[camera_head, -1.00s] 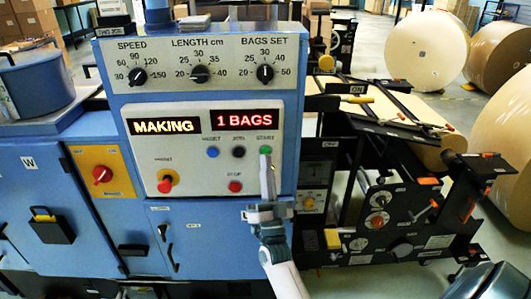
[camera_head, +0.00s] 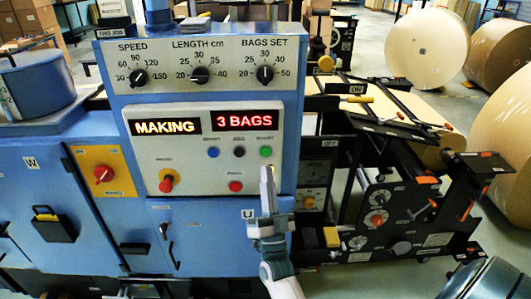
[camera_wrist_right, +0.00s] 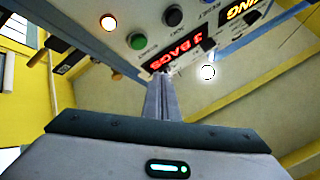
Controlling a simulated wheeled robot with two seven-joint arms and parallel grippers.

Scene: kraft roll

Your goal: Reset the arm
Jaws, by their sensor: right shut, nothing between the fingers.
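My right gripper (camera_head: 267,172) is shut and empty in the head view, its fingers pointing up just below the green START button (camera_head: 265,151). It is apart from that button. In the right wrist view the closed fingers (camera_wrist_right: 165,85) point up toward the panel, and the green button (camera_wrist_right: 138,41) is above and left of them. The displays (camera_head: 245,120) read MAKING and 3 BAGS. My left gripper is not in view.
The blue machine's control panel (camera_head: 205,180) has three dials above and a red STOP button (camera_head: 235,186). Black roll-stand framework (camera_head: 385,205) stands close to the right of my gripper. Large kraft rolls (camera_head: 425,47) are farther right.

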